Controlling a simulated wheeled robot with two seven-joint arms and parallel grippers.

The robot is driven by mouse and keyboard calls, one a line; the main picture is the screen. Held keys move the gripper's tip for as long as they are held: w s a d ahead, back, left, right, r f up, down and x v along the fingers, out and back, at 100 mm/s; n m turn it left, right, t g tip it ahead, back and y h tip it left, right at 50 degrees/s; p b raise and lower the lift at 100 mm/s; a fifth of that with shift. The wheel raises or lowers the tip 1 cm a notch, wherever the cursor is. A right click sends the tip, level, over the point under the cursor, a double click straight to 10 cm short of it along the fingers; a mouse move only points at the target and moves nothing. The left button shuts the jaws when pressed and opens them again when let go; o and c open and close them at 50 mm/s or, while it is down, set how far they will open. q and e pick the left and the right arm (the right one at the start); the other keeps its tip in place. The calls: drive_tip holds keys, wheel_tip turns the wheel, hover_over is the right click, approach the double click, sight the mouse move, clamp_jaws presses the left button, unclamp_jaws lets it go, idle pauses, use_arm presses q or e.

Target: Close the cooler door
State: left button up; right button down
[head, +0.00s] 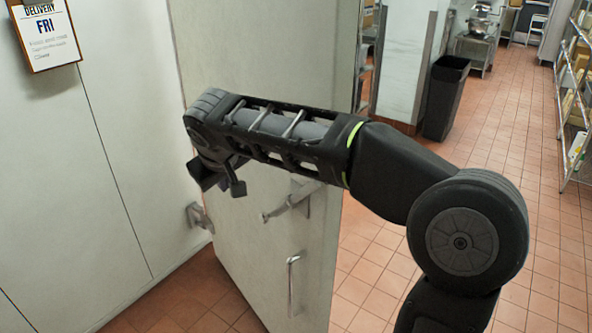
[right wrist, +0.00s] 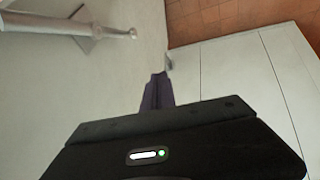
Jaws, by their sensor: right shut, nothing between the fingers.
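The cooler door (head: 245,240) is a tall pale panel in the middle of the head view, standing at an angle to the pale wall on its left. It carries a metal latch lever (head: 293,200) and a vertical pull handle (head: 292,285). A metal hinge-like fitting (head: 200,217) sits where door and wall meet. My right gripper (head: 222,183) is in front of the door, left of the latch lever; contact cannot be told. In the right wrist view my right gripper (right wrist: 157,90) is shut and empty, with metal hardware (right wrist: 95,28) at upper left. My left gripper is not in view.
A wall panel (head: 70,190) with a delivery clipboard (head: 44,32) stands at left. Right of the door are a black bin (head: 445,97), a metal table (head: 478,45) and wire shelving (head: 575,100). The tiled floor (head: 490,150) between is clear.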

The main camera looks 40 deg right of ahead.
drive_tip(key=s+d+r+m+g+h, duration=0.1)
drive_tip(key=s+d+r+m+h, duration=0.2)
drive_tip(key=s+d+r, duration=0.3)
drive_tip(key=shift+s+d+r+g, duration=0.15)
drive_tip(key=shift+d+r+g, duration=0.25)
drive_tip(key=shift+d, duration=0.5)
drive_tip(key=shift+f, duration=0.1)
drive_tip(key=w+d+f, duration=0.1)
drive_tip(key=d+f, duration=0.1)
drive_tip(key=d, duration=0.1)
drive_tip(key=w+d+f+p, duration=0.1)
drive_tip(key=d+f, duration=0.1)
drive_tip(key=f, duration=0.1)
drive_tip(key=w+d+f+p, duration=0.1)
drive_tip(key=d+f, duration=0.1)
drive_tip(key=d, duration=0.1)
drive_tip(key=shift+w+d+f, duration=0.2)
drive_tip(key=shift+d+f, duration=0.1)
drive_tip(key=shift+f, duration=0.1)
drive_tip(key=shift+w+d+f, duration=0.1)
